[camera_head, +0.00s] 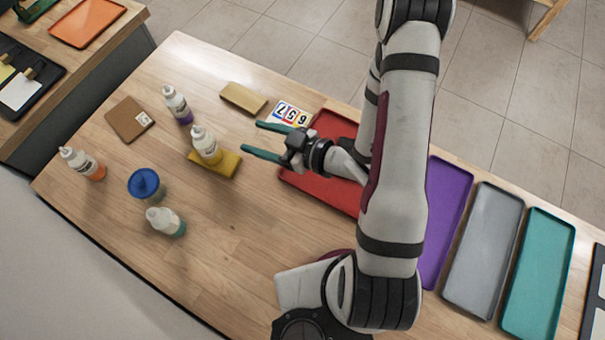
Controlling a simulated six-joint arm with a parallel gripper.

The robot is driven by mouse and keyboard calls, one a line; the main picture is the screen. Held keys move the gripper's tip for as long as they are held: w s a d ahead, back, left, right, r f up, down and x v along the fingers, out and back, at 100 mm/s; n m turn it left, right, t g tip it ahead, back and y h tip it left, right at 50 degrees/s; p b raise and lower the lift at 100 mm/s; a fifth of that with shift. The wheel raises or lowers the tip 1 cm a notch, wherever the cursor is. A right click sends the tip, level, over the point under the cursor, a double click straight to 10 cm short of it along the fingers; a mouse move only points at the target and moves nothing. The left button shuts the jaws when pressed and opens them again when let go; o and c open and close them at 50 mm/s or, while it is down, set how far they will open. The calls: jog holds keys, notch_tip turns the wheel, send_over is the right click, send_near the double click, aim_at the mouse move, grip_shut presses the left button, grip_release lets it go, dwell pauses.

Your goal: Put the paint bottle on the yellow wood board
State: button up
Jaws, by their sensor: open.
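A white paint bottle with yellow paint (206,146) stands upright, apparently on the yellow wood board (229,165). Its base overlaps the board in this view. My gripper (250,137) is open and empty, its two teal fingers pointing left toward this bottle, with a gap between the fingertips and the bottle. Other white paint bottles stand on the table: a purple one (177,105) at the back, an orange one (82,163) at the left and a teal one (165,221) at the front.
A blue cup-like container (146,184) stands among the bottles. A brown square board (129,119) and a tan block (243,97) lie farther back. A number card (290,112) and a red tray (325,190) lie near my arm. Purple, grey and teal trays fill the right side.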

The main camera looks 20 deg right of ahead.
jog(key=w+d+m+g+h, duration=0.1)
jog(key=w+d+m+h, duration=0.3)
jog(key=d+h, duration=0.45)
jog(key=s+d+r+m+g+h, duration=0.4)
jog(key=s+d+r+m, duration=0.1)
jog(key=s+d+r, duration=0.1)
jog(key=s+a+r+m+g+y, duration=0.1)
jog(key=s+a+r+m+g, duration=0.1)
jog(key=s, duration=0.7)
jog(key=s+a+r+m+g+y, duration=0.2)
jog(key=s+a+r, duration=0.4)
jog(key=s, duration=0.3)
jog(key=a+m+g, duration=0.1)
jog(key=m, duration=0.1)
jog(key=shift+s+a+m, duration=0.15)
jog(key=shift+s+m, duration=0.15)
